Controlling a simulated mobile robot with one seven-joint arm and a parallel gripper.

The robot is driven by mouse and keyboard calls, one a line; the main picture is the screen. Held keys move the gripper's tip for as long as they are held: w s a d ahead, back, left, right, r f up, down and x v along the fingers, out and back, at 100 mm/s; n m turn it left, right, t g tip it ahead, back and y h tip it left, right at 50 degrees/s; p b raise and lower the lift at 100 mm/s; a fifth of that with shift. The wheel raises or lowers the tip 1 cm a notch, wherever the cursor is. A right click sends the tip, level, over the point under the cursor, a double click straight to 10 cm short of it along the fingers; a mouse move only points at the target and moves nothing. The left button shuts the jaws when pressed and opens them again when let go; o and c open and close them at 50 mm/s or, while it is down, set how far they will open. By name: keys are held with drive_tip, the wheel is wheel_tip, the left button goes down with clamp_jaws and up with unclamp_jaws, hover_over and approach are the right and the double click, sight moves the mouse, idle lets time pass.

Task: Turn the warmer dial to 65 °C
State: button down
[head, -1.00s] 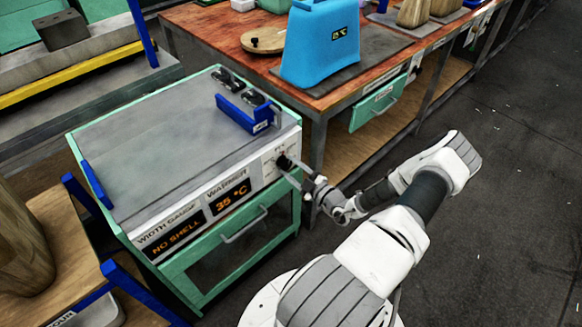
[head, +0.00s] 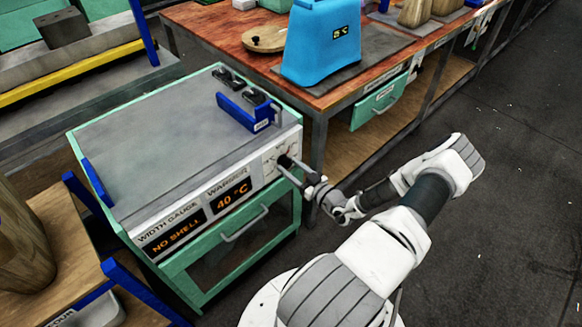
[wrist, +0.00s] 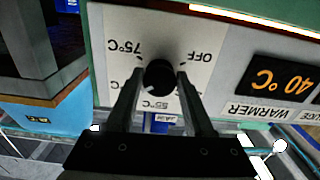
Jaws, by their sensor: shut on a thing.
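The warmer dial is a round black knob (wrist: 159,76) on a white scale plate (wrist: 120,22) marked OFF, 55 °C and 75 °C, upside down in the wrist view. In the head view the dial (head: 284,161) is at the right end of the green cabinet's front panel. My gripper (wrist: 159,84) is shut on the dial, one finger on each side; it also shows in the head view (head: 290,168). The warmer display (head: 232,195) reads 40 °C, as it does in the wrist view (wrist: 288,80). The dial's exact pointer direction is hard to make out.
The width gauge display (head: 180,233) reads NO SHELL. A drawer handle (head: 245,225) sticks out below the panel. A blue bracket (head: 243,112) stands on the cabinet top. A wooden workbench (head: 215,25) with a blue container (head: 315,45) stands behind. The floor at right is clear.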

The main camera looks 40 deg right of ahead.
drive_tip(key=shift+m, duration=0.3)
drive_tip(key=shift+c, duration=1.5)
unclamp_jaws()
drive_tip(key=s+d, duration=0.1)
drive_tip(key=s, duration=1.6)
drive_tip(key=shift+s+d+p, duration=0.15)
drive_tip(key=shift+p, duration=0.3)
drive_tip(key=shift+r, duration=0.1)
